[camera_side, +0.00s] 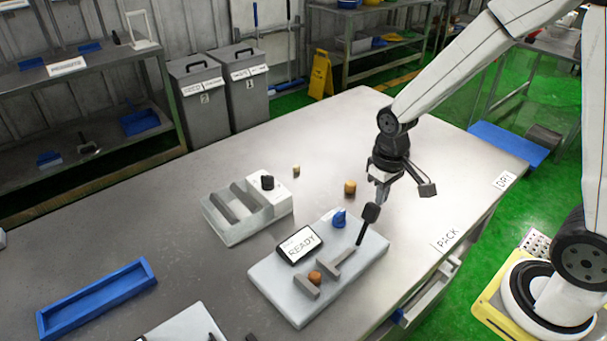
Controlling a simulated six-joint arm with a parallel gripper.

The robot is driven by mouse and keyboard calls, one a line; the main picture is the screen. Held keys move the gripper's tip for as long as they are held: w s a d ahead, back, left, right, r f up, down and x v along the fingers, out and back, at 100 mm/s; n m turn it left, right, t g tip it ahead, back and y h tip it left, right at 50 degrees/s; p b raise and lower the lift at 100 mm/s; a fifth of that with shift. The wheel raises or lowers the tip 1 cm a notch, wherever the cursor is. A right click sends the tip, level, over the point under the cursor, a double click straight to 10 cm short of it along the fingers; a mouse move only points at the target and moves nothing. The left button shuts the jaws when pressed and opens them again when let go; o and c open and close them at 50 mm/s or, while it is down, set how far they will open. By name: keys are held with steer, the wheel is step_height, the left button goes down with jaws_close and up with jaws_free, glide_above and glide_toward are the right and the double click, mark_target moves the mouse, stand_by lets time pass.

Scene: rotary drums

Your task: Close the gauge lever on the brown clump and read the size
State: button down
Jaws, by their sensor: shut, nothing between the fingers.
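The gauge (268,291) is a pale block on the grey table, with a small screen (300,245) that reads READY. A brown clump (314,277) sits on it between two grey bars, near the front bar. The gauge lever (368,222) is a dark rod with a black knob, standing tilted at the gauge's right side. A blue knob (339,218) is at the back of the gauge. My gripper (381,200) points down just above and right of the lever knob, its fingers shut and empty. I cannot tell whether it touches the knob.
A second pale device (232,232) with grey bars and a black knob stands behind left. A tan piece (350,187) and a smaller pale piece (296,169) lie loose on the table. A blue tray (97,298) lies at front left. The table's back is clear.

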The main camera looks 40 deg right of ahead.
mark_target(370, 210)
steer(key=shift+s+a, duration=0.2)
steer(key=shift+a, duration=2.75)
stand_by(1.7)
steer(key=shift+d, duration=0.8)
steer(key=shift+d, duration=0.25)
steer(key=shift+r, duration=3.5)
